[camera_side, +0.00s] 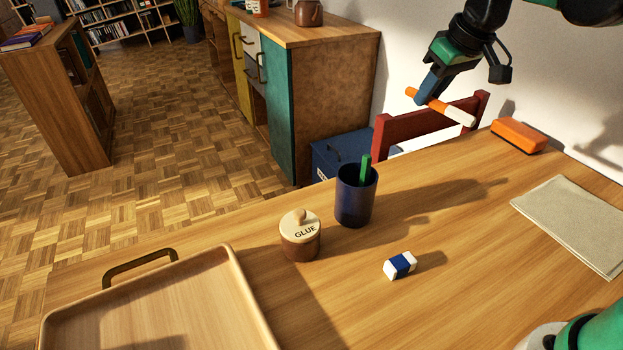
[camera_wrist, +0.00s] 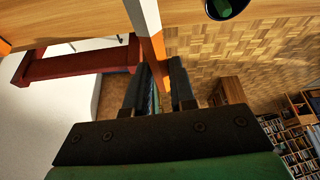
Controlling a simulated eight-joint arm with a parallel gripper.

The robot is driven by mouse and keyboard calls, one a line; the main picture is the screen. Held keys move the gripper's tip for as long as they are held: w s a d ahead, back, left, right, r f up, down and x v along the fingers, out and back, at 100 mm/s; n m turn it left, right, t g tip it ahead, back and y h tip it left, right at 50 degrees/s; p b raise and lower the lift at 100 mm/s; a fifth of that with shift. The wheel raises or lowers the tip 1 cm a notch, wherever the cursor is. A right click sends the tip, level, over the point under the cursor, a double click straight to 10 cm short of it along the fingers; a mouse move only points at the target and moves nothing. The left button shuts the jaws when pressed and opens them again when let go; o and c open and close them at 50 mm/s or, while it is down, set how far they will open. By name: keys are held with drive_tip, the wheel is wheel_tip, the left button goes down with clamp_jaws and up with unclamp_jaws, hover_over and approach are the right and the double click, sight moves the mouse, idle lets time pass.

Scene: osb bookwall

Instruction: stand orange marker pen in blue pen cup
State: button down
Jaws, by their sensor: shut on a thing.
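The orange marker pen (camera_side: 440,106), orange with a white end, is held in my gripper (camera_side: 430,90) high above the far right part of the table. It lies tilted near level, its white end lower and to the right. The wrist view shows the pen (camera_wrist: 150,35) between the two fingers of my gripper (camera_wrist: 158,85). The blue pen cup (camera_side: 354,203) stands upright on the table, left of and below my gripper, with a green pen (camera_side: 365,168) in it. In the wrist view the cup (camera_wrist: 209,8) shows only partly at the top edge.
A glue pot (camera_side: 300,240) stands left of the cup, and a blue and white eraser (camera_side: 399,265) lies in front. A wooden tray (camera_side: 240,285) is at the front left. A red chair back (camera_side: 425,122) rises behind the table.

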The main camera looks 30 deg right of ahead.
sight(400, 196)
drive_tip(key=shift+w+d+r, duration=0.15)
drive_tip(key=shift+d, duration=0.2)
wheel_tip(400, 196, down, 20)
drive_tip(key=shift+r, duration=0.15)
idle(0.5)
drive_tip(key=shift+f, duration=0.35)
